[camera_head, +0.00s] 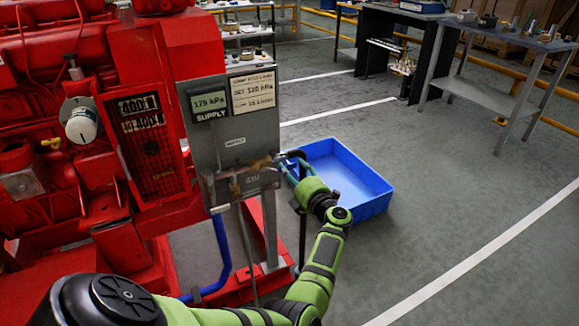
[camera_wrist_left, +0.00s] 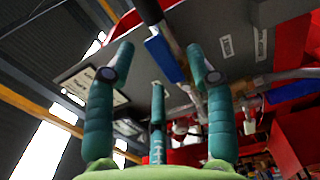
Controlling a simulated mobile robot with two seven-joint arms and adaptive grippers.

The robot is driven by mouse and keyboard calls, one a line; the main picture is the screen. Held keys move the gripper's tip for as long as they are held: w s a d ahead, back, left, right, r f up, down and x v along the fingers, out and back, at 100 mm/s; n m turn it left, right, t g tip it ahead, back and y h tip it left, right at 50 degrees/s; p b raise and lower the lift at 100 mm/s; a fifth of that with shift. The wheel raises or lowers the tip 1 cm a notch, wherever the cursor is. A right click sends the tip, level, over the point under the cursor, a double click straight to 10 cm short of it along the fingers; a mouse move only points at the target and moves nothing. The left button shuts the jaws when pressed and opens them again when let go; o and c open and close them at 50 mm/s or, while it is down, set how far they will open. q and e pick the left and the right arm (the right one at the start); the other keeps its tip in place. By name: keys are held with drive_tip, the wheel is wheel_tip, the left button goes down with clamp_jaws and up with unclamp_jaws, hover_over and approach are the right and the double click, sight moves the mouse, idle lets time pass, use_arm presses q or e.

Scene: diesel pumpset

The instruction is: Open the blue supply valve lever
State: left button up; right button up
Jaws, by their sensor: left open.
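The grey valve panel (camera_head: 205,140) stands against the red pumpset, with pipe fittings (camera_head: 240,180) low on its face. A blue lever handle (camera_wrist_left: 163,55) shows in the left wrist view, between and beyond my fingertips. I cannot tell whether any finger touches it. My left gripper (camera_head: 286,163) is at the lower right edge of the panel. Its teal fingers are spread in the left wrist view (camera_wrist_left: 160,52), with nothing gripped. The lever is not clear in the head view, where the gripper covers that spot. My right gripper is not in view.
The panel carries a supply display (camera_head: 209,102) reading 175 kPa and a handwritten card (camera_head: 253,92). A blue bin (camera_head: 372,205) sits on the floor behind my left wrist. Workbenches (camera_head: 490,85) stand at the back right. The floor at right is clear.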

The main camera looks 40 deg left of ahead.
use_arm(q)
drive_tip(key=v, duration=0.4)
idle(0.4)
